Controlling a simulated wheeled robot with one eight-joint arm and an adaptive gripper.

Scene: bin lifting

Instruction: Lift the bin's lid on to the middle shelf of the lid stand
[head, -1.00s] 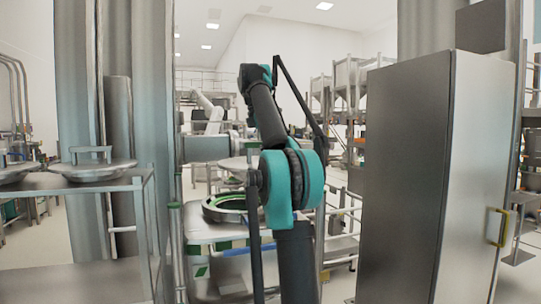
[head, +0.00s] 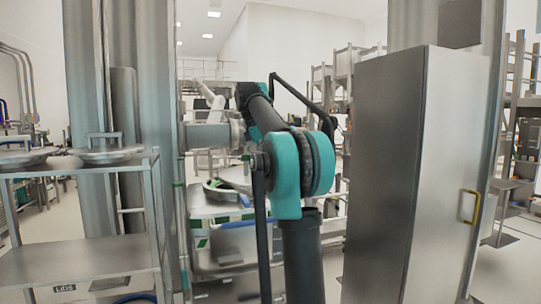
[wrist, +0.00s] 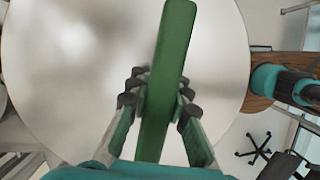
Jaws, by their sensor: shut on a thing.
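In the wrist view my gripper (wrist: 158,98) is shut on the green bar handle (wrist: 172,45) of a large round pale metal lid (wrist: 70,80). In the head view only a part of this lid (head: 238,178) shows behind my arm, and my gripper is hidden there. The bin (head: 213,193), with a green rim, is partly hidden behind the arm. The lid stand (head: 158,215) is a metal rack at the left. Its top shelf holds lids with bar handles (head: 105,153). The shelf below (head: 80,258) is bare, with a "Lids" label on its front edge.
Thick metal columns (head: 150,80) rise behind the stand. A tall metal cabinet (head: 395,170) with a yellow handle stands close on the right. A blue-edged object (head: 135,298) shows low in the stand.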

